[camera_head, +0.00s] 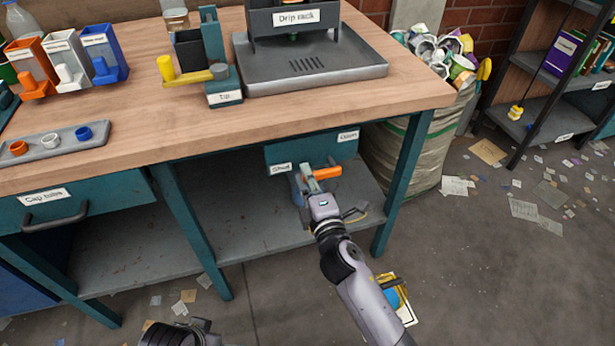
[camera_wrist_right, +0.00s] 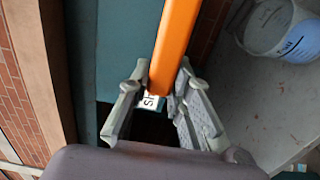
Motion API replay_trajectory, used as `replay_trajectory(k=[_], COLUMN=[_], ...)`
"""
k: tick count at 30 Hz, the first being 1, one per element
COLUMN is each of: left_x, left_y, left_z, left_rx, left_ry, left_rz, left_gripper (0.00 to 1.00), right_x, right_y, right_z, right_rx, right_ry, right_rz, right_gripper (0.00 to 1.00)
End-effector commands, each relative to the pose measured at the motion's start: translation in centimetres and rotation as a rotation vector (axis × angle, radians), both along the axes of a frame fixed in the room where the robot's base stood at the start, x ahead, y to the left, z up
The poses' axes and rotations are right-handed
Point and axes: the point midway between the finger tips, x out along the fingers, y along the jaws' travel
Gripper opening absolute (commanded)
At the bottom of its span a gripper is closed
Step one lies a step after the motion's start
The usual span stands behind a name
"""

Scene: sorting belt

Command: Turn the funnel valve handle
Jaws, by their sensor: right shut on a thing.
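The orange valve handle (camera_head: 327,173) is under the workbench, in front of a teal panel (camera_head: 312,150) with a "Shut" label (camera_head: 281,168) at its left and what reads as an "Open" label (camera_head: 348,136) at its upper right. The handle's orange end points right in the head view. My right gripper (camera_head: 308,178) is shut on the handle. In the right wrist view the orange bar (camera_wrist_right: 175,45) runs between the two fingers (camera_wrist_right: 160,105), and part of a label shows behind it. My left gripper does not show.
The drip rack (camera_head: 310,75) stands on the wooden bench top (camera_head: 130,115) above. A teal bench leg (camera_head: 402,190) is right of my right arm. The lower shelf (camera_head: 240,225) is below the panel. A white bucket (camera_wrist_right: 285,28) shows in the wrist view.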

Motion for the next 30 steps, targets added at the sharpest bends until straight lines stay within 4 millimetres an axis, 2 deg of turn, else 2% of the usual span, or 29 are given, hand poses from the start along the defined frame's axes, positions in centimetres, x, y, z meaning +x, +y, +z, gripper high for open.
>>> replay_trajectory(k=[2, 3, 12, 23, 26, 30], left_x=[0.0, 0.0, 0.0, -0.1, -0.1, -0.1], left_y=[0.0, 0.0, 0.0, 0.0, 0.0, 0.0], left_z=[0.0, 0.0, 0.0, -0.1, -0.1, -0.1], left_rx=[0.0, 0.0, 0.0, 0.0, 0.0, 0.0], left_ry=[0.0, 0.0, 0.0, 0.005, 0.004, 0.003], left_rz=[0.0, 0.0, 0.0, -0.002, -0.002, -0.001], left_gripper=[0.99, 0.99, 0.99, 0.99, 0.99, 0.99], right_x=[0.0, 0.0, 0.0, -0.4, -1.5, -4.1], right_y=[0.0, 0.0, 0.0, -0.1, -0.5, -1.3], right_z=[-0.1, -0.1, -0.1, -0.1, -0.2, -0.3], right_rx=[-0.007, -0.007, -0.003, -0.001, -0.003, -0.003], right_ry=[-0.001, 0.0, 0.0, 0.001, 0.001, 0.003], right_rz=[0.001, 0.001, 0.0, 0.0, 0.0, 0.0], right_gripper=[0.0, 0.2, 0.4, 0.4, 0.4, 0.4])
